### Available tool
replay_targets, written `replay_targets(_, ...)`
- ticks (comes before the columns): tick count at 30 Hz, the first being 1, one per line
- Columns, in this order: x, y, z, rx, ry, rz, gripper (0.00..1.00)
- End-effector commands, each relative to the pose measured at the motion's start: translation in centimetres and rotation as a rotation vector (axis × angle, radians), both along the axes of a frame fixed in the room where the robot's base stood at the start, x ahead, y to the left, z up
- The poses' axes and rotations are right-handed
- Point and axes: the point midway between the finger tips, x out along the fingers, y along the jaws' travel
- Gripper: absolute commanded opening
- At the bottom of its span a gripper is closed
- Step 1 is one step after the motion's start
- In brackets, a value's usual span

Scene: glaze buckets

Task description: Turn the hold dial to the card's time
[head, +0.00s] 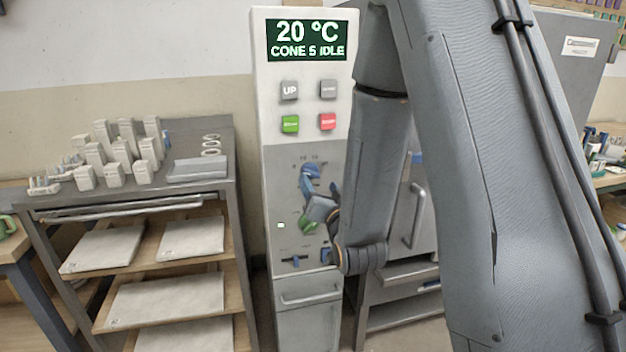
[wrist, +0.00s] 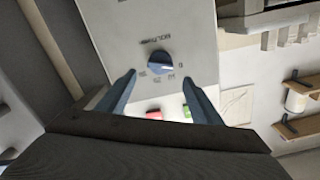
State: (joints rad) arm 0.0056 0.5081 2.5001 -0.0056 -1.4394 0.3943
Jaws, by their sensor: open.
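The hold dial (wrist: 161,64) is a round blue knob on the pale panel in the wrist view, with small printed numbers around it. Its marks are too small to read surely. My gripper (wrist: 159,78) is open and empty, its two blue-grey fingers apart, one to each side below the dial in the picture. I see no contact with the dial. In the head view my gripper (head: 320,207) is in front of the panel's lower half and hides part of its dials. I cannot make out the card in either view.
The controller (head: 258,110) has a display (head: 307,40) reading "20 °C CONE 5 IDLE", grey, green and red buttons, and a slider (head: 296,261) low down. A shelf rack (head: 240,215) with small pale pieces stands left. My arm hides much of the right side.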

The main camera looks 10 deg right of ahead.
Motion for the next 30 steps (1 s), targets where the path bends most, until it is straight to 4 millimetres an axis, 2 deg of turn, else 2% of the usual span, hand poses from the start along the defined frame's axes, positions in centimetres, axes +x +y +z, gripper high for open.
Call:
replay_targets(6, 3.3, 0.0, 0.2, 0.000, -0.001, 0.001, 0.59)
replay_targets(12, 5.9, 0.0, 0.1, -0.001, 0.001, 0.000, 0.59)
replay_targets(17, 6.7, 0.0, 0.0, -0.001, 0.002, 0.000, 0.59)
replay_targets(24, 6.9, 0.0, 0.0, -0.001, 0.002, 0.000, 0.59)
replay_targets(25, 6.9, 0.0, 0.0, -0.001, 0.002, 0.000, 0.58)
replay_targets(30, 6.8, 0.0, 0.0, -0.001, 0.002, 0.000, 0.29)
